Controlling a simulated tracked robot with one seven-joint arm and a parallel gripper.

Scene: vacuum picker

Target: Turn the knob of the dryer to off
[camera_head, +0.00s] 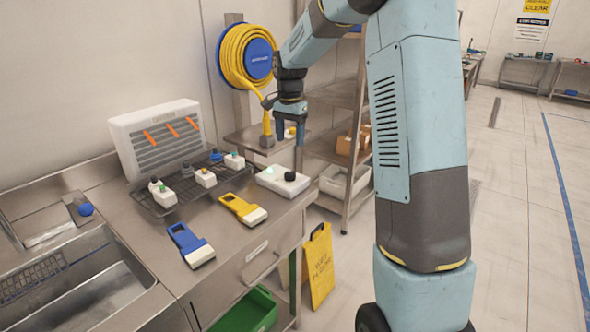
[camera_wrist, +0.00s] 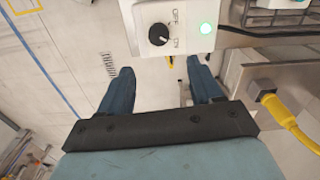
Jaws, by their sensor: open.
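The control box (camera_head: 283,181) is white and sits at the right end of the steel counter. Its round black knob (camera_head: 290,176) also shows in the wrist view (camera_wrist: 158,34), beside OFF and ON labels. The knob's small white mark appears to point toward ON. A green light (camera_wrist: 205,28) is lit on the box. The white dryer (camera_head: 157,138) with orange strips stands against the wall. My gripper (camera_head: 290,138) is above and behind the box in the head view. In the wrist view its fingers (camera_wrist: 161,70) are apart and empty, with the knob beyond them.
A wire rack (camera_head: 190,186) holds several small white devices. Yellow (camera_head: 243,209) and blue (camera_head: 191,245) tools lie on the counter near the box. A yellow hose (camera_head: 238,58) hangs on the wall. Steel shelving (camera_head: 340,97) and a yellow floor sign (camera_head: 320,265) stand to the right.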

